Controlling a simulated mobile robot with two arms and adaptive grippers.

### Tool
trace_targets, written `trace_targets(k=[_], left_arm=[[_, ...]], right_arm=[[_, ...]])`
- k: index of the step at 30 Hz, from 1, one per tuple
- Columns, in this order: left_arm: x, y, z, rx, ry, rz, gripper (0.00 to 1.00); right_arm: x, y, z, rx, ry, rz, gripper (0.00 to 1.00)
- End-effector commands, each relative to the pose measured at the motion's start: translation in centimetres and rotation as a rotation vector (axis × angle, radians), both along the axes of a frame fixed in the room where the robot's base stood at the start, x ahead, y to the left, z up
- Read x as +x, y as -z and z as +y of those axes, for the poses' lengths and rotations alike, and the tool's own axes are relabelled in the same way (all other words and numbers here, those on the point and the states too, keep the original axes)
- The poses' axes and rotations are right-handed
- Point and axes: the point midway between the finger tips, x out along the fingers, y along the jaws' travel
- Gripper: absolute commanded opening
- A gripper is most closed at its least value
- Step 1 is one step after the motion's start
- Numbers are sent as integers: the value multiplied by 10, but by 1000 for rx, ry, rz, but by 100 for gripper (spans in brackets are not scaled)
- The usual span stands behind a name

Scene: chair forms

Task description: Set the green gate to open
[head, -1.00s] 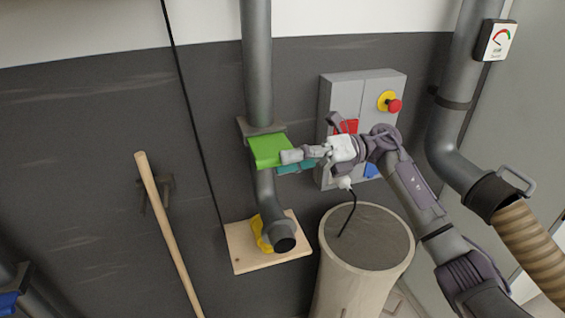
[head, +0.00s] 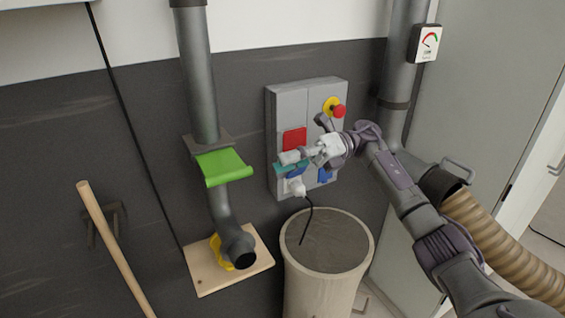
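The green gate (head: 224,167) is a flat plate with a rolled front edge. It sticks out toward me from a grey flange (head: 208,142) on the vertical grey pipe (head: 198,80), above the pipe's open lower end (head: 238,247). My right gripper (head: 286,163) is to the right of the gate, apart from it, in front of the wall box. Nothing shows held in it. Its fingertips are too small to tell whether they are open or shut. My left gripper is not in view.
The grey wall box (head: 288,105) carries a red switch plate (head: 294,139) and a red stop button (head: 339,111). A pale barrel (head: 322,285) stands below my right gripper. A wooden pole (head: 112,245) leans at the left. A ribbed hose (head: 500,235) is at the right.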

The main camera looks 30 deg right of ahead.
Motion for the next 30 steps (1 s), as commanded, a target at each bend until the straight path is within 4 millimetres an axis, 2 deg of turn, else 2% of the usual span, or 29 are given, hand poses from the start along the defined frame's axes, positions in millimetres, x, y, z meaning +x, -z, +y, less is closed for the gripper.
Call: trace_targets(k=[1,4,6,15,18,21,24,30], left_arm=[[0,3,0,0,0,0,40],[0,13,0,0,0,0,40],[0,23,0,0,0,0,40],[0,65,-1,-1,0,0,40],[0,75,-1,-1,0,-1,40],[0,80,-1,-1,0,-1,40],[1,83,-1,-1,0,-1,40],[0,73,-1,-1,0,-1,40]], right_arm=[[0,3,-1,-3,9,-37,24],[2,8,-3,-18,46,-220,7],[3,12,-6,-42,87,-433,0],[10,16,-26,-299,219,-1580,0],[10,12,-32,-408,218,-1891,0],[9,8,-37,-496,203,-2112,0],[9,4,-39,-550,188,-2239,0],[15,0,-29,-570,182,-2292,0]])
